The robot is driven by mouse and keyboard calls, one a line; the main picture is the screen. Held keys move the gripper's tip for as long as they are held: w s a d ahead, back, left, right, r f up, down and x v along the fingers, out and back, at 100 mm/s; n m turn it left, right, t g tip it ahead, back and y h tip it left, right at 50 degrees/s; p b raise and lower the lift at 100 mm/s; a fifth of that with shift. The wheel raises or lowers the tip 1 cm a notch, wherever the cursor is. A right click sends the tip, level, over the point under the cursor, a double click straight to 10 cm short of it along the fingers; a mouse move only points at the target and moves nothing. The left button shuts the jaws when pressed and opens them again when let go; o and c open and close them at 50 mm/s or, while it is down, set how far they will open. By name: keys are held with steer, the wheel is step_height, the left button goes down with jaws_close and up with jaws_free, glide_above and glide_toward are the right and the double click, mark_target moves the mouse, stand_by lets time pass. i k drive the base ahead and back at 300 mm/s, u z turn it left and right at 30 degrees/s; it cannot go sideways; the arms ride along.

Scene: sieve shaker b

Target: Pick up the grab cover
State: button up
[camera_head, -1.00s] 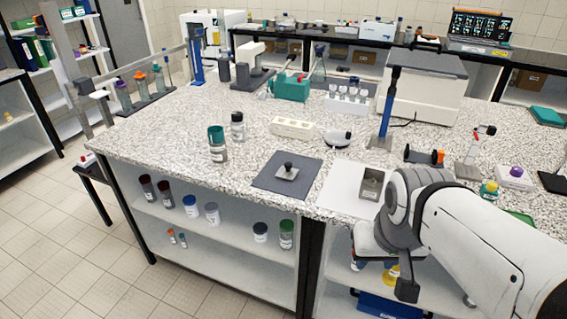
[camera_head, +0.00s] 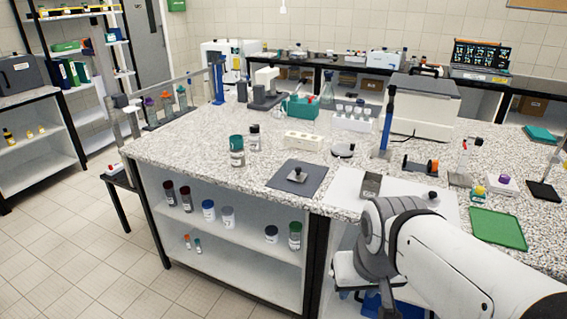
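A small metal plate with a dark knob (camera_head: 297,176), which looks like a cover, lies on a dark square mat (camera_head: 283,185) near the bench's front edge. A second dark-knobbed piece (camera_head: 431,198) sits on the white sheet (camera_head: 345,186), partly behind my arm. I cannot tell which one is the grab cover. An open-topped metal box (camera_head: 371,184) stands on that sheet. My gripper (camera_head: 372,300) hangs low at the bottom, in front of the bench and well apart from both knobs. It is partly cut off, and its fingers cannot be made out.
A teal-capped jar (camera_head: 237,152) and a dark-capped bottle (camera_head: 254,138) stand left of the mat. A white power strip (camera_head: 303,140) lies behind it. A green mat (camera_head: 497,228) lies at right.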

mark_target(296, 175)
steer(key=u, duration=0.1)
steer(key=i, duration=1)
steer(key=z, duration=0.9)
steer(key=k, duration=1.2)
steer(key=u, duration=0.7)
steer(key=i, duration=1.5)
steer(key=z, duration=0.2)
